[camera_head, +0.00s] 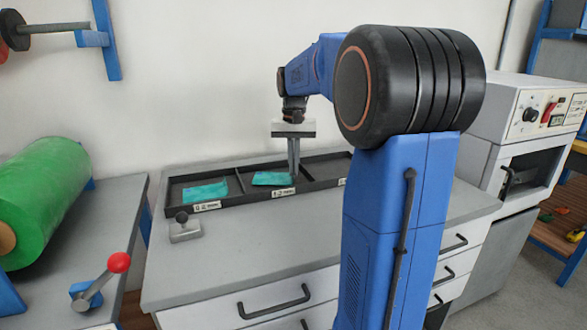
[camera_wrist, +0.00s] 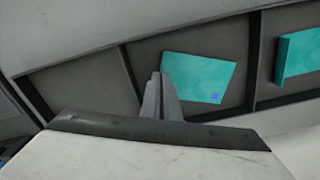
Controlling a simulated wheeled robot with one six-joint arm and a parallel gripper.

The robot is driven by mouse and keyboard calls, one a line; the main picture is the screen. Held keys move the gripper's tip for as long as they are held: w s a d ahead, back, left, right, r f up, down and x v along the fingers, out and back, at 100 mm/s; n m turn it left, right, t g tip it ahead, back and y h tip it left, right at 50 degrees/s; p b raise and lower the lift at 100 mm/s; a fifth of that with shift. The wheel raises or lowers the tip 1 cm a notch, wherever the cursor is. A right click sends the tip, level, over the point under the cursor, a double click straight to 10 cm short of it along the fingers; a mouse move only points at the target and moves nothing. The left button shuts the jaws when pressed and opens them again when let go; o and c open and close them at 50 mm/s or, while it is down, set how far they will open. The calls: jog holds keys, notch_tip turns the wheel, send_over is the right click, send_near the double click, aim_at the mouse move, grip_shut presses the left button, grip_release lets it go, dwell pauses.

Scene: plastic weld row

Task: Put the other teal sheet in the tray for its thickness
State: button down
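A long dark tray (camera_head: 228,201) with three compartments stands at the back of the grey bench. One teal sheet (camera_head: 205,191) lies in its left compartment; it also shows at the right edge of the wrist view (camera_wrist: 300,55), with a raised edge. Another teal sheet (camera_head: 272,179) is in the middle compartment and shows in the middle of the wrist view (camera_wrist: 203,78), with a small blue square near one corner. My gripper (camera_head: 294,176) points down at this sheet's right end, its fingers close together and apparently shut on the edge. The fingers hide the grasped edge in the wrist view (camera_wrist: 160,78).
Labels are on the tray's front; their text is too small to read surely. A small grey block with a dark knob (camera_head: 184,229) stands in front of the tray. A green roll (camera_head: 42,200) and a red-knobbed lever (camera_head: 118,263) are at left. The bench front is clear.

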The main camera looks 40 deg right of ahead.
jog(key=shift+f, duration=0.35)
jog(key=shift+f, duration=0.1)
jog(key=c, duration=2)
grip_release()
notch_tip(320, 180, up, 12)
jog(key=shift+r, duration=0.15)
jog(key=shift+s+d, duration=0.1)
